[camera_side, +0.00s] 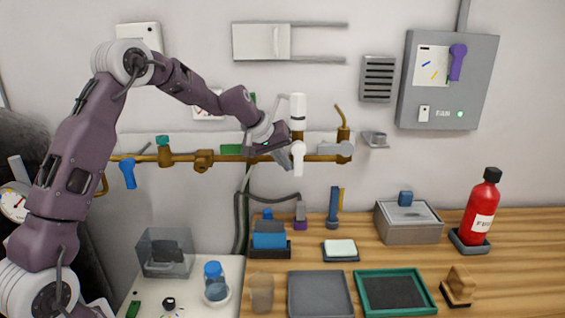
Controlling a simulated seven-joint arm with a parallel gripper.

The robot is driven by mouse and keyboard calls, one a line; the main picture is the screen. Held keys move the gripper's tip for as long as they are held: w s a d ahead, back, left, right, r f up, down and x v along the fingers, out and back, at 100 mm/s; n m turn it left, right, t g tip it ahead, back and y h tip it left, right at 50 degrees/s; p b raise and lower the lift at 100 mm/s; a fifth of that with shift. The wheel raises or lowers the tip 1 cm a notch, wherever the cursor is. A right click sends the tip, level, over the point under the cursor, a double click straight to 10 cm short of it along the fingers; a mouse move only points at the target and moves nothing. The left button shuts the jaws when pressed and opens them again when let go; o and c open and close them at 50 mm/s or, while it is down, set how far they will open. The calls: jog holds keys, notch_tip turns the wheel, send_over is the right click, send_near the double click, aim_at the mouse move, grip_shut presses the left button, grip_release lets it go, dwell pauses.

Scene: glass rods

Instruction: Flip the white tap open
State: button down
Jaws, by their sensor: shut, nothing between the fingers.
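The white tap (298,158) is on the brass pipe along the wall, with its white handle hanging straight down. A white cylinder (298,108) stands upright just above it. My gripper (284,161) is at the left of the tap, very close to the handle. Its fingers are shut with nothing between them. I cannot tell from this view whether the fingertips touch the handle.
The brass pipe (232,158) also carries a blue-handled tap (128,174) at the left. A grey panel box (448,80) is on the wall at the right. Below are a wooden table (390,262) with trays, a grey box (408,224) and a red extinguisher (480,210).

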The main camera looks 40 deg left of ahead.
jog(key=shift+w+d, duration=0.1)
jog(key=shift+d, duration=0.2)
jog(key=s+a+r, duration=0.5)
jog(key=s+r, duration=0.3)
jog(key=s, duration=0.1)
jog(key=s+d+r+m+g, duration=0.1)
jog(key=s+d+r+m, duration=0.3)
jog(key=s+d, duration=0.85)
jog(key=s+d+f+m, duration=0.2)
jog(key=s+d, duration=0.1)
jog(key=s, duration=0.7)
jog(key=s+d+f+m, duration=0.1)
jog(key=s+d+f, duration=0.1)
jog(key=s, duration=0.9)
jog(key=shift+s+d+m+g+y, duration=0.15)
jog(key=shift+d+m+g+y, duration=0.15)
jog(key=shift+d+m+y, duration=0.15)
